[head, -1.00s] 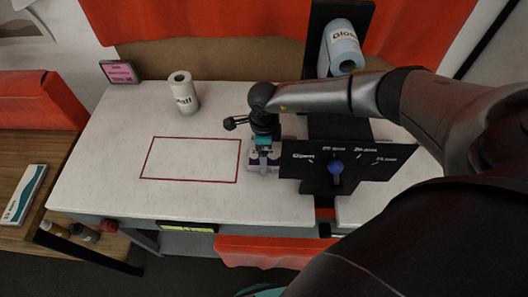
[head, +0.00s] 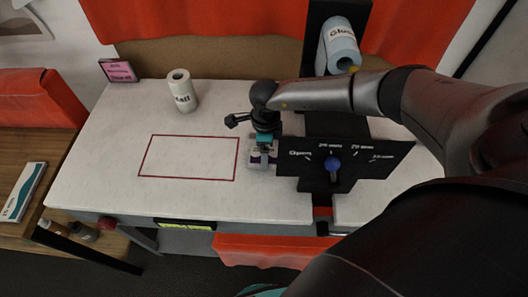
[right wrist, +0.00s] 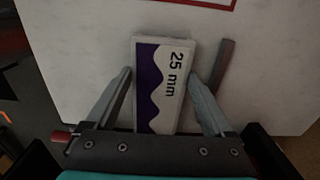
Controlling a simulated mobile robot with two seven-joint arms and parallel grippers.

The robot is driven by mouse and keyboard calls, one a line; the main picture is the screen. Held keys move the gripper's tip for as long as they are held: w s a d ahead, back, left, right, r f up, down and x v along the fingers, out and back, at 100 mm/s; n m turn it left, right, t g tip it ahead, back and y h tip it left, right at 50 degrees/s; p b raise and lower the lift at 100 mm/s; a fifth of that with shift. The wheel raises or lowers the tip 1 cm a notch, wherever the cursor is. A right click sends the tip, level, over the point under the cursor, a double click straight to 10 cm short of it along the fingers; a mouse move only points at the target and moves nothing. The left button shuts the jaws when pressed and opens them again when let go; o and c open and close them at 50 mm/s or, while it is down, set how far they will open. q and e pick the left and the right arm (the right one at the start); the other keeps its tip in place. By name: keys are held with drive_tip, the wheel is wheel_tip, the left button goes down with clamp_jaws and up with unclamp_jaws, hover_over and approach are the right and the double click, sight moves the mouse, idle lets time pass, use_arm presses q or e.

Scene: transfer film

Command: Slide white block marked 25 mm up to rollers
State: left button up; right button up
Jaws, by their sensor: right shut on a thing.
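The white block marked 25 mm (right wrist: 172,85), with a purple wave pattern, lies on the white table between the fingers of my right gripper (right wrist: 160,74), which is shut on it. In the head view the block (head: 257,163) is mostly covered by my right gripper (head: 264,154), just left of the black panel (head: 300,171). The panel carries a blue knob (head: 333,164) and several marks. I cannot make out the rollers. My left gripper is not in view.
A Gloss roll (head: 340,48) hangs on the black stand behind. Another white roll (head: 182,92) stands at the back left of the table. A red-outlined rectangle (head: 188,158) left of the block is empty. A pink sign (head: 118,70) stands at the back left corner.

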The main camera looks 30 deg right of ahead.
drive_tip(key=shift+s+d, duration=0.2)
drive_tip(key=shift+d, duration=0.05)
drive_tip(key=shift+w, duration=0.1)
drive_tip(key=o, duration=1.2)
drive_tip(key=shift+w+a+r, duration=0.1)
drive_tip(key=shift+r, duration=0.3)
wheel_tip(320, 180, up, 14)
drive_tip(key=shift+r, duration=0.25)
drive_tip(key=shift+f, duration=0.1)
